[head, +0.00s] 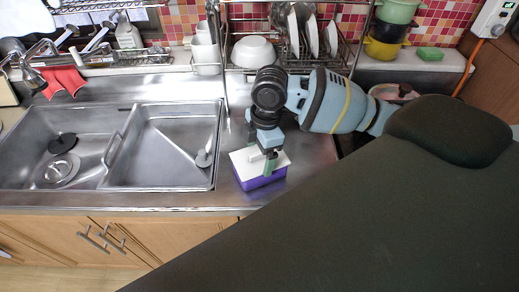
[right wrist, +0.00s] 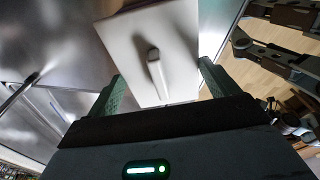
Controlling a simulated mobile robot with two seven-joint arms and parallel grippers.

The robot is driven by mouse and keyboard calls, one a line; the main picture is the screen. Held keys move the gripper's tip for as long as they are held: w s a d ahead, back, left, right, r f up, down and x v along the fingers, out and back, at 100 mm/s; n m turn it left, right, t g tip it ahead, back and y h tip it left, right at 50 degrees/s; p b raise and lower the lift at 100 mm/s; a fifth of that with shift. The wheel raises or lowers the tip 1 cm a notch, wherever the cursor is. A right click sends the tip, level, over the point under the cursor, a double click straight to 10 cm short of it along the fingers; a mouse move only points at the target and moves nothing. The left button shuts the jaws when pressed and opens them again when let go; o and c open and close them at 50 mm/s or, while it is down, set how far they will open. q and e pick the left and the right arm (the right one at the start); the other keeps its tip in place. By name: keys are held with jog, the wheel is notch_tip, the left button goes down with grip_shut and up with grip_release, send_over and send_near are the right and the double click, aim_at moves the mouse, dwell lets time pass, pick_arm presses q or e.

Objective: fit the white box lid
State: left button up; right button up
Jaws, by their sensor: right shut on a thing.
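The white box lid (head: 243,159) is over the purple box (head: 262,183) on the counter to the right of the sink. Purple shows below the lid's front edge; I cannot tell whether the lid is fully seated. My right gripper (head: 268,160) points down at the lid, one green finger at its front side. In the right wrist view the lid (right wrist: 180,45) and its raised handle (right wrist: 157,75) lie between the two green fingers of my right gripper (right wrist: 165,85). It is shut on the lid, with the contact partly hidden. My left gripper is not in view.
The double steel sink (head: 160,115) lies left of the box. A dish rack (head: 345,65) with white plates and a white bowl (head: 253,52) stands behind. The counter's front edge is close in front of the box. My right arm covers the right side.

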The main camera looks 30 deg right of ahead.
jog(key=shift+f, duration=0.15)
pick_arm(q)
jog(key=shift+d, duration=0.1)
pick_arm(e)
jog(key=o, duration=0.8)
jog(key=r, duration=0.7)
jog(key=shift+d, duration=0.4)
jog(key=shift+s+d+r, duration=0.1)
jog(key=shift+r, duration=0.3)
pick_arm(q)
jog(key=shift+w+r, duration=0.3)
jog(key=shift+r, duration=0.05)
pick_arm(e)
jog(key=shift+f, duration=0.1)
